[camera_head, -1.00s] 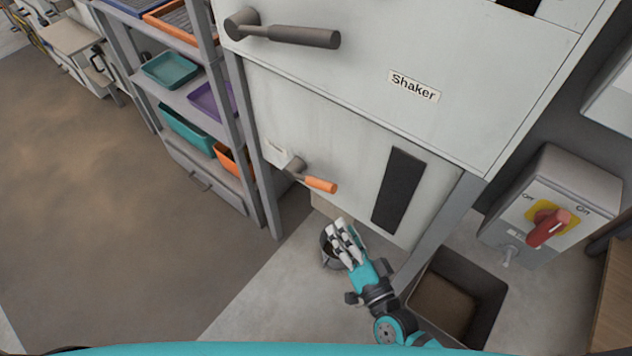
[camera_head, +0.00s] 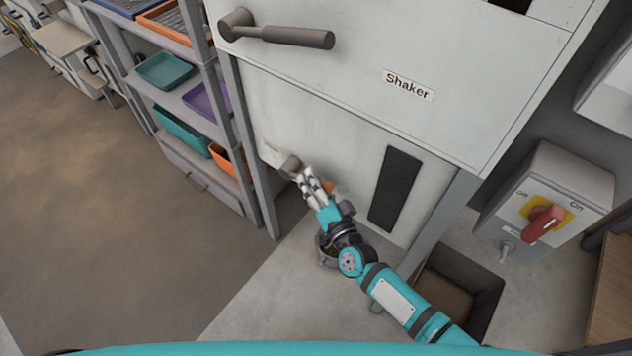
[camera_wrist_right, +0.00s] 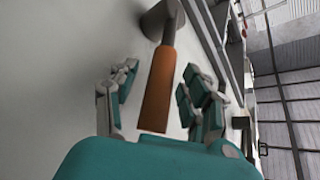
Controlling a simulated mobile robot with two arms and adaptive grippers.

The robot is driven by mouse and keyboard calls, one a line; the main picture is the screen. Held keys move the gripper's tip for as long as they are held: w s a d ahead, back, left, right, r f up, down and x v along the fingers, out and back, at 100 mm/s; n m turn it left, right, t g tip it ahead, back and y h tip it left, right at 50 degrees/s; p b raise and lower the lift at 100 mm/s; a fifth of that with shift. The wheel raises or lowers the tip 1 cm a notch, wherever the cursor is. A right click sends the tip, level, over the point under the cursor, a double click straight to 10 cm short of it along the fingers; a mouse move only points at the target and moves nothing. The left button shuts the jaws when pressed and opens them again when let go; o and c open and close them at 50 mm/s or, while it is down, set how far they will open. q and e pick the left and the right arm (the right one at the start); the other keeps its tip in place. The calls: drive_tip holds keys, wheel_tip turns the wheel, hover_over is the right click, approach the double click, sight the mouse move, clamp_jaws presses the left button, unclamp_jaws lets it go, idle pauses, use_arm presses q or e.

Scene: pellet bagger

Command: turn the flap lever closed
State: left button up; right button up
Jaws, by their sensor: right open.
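The flap lever has an orange handle on a grey hub (camera_head: 290,166), low on the white machine front. In the head view my right gripper (camera_head: 311,184) covers most of the handle; only a bit of orange shows beside the fingers. In the right wrist view the orange handle (camera_wrist_right: 158,88) lies between the two open fingers of my right gripper (camera_wrist_right: 160,98), with a gap visible on both sides. The lever's grey hub is beyond the fingertips. My left gripper is not in view.
A larger grey lever (camera_head: 290,36) sits higher on the machine, near the Shaker label (camera_head: 408,86). A shelf with coloured trays (camera_head: 165,71) stands to the left. A switch box (camera_head: 540,205) and an open bin (camera_head: 487,290) are at the right.

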clamp_jaws()
idle(0.4)
